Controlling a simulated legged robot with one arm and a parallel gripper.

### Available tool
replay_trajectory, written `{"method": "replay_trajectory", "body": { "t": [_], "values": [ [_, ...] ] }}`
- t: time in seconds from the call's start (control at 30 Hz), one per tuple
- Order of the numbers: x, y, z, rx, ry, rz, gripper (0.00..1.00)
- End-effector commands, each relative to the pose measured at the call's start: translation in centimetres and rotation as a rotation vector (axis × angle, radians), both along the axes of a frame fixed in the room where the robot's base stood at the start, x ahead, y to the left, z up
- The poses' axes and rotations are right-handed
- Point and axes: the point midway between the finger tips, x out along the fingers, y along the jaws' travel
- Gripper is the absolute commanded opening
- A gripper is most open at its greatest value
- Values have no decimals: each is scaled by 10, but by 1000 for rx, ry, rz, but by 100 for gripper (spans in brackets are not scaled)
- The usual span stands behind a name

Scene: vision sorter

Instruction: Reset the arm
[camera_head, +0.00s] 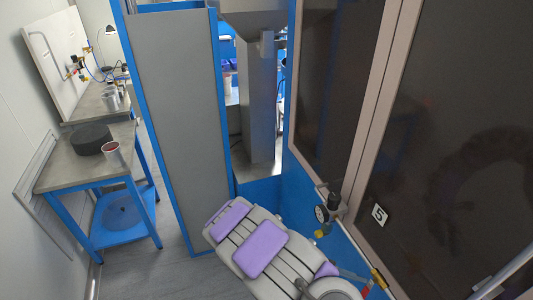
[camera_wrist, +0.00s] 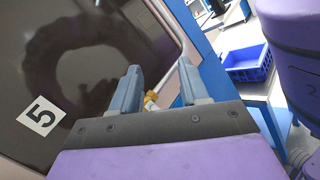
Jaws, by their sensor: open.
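My gripper (camera_wrist: 159,68) shows in the wrist view with its two blue-grey fingers apart. It is open, and nothing is held between the fingers. It is close to the dark glass panel (camera_wrist: 85,60) marked with a white "5" label (camera_wrist: 41,116). A small yellow-orange fitting (camera_wrist: 151,100) shows behind the gap between the fingers.
In the head view, a pressure gauge (camera_head: 321,213) sits on the blue frame beside the "5" label (camera_head: 380,215). A grey panel (camera_head: 180,120) stands in the middle. A blue-legged table (camera_head: 75,175) with containers is at left. A blue crate (camera_wrist: 247,64) shows in the wrist view.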

Motion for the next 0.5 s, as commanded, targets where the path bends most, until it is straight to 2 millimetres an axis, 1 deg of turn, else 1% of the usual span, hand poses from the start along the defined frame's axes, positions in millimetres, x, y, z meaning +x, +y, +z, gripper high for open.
{"method": "replay_trajectory", "body": {
  "t": [0.03,0.2,0.33,0.5],
  "values": [
    [-4,-4,11,26,-39,-38,45],
    [-22,-13,35,121,-152,-149,45],
    [-37,-18,50,202,-241,-228,45],
    [-57,-19,66,315,-355,-319,45]
  ]
}}
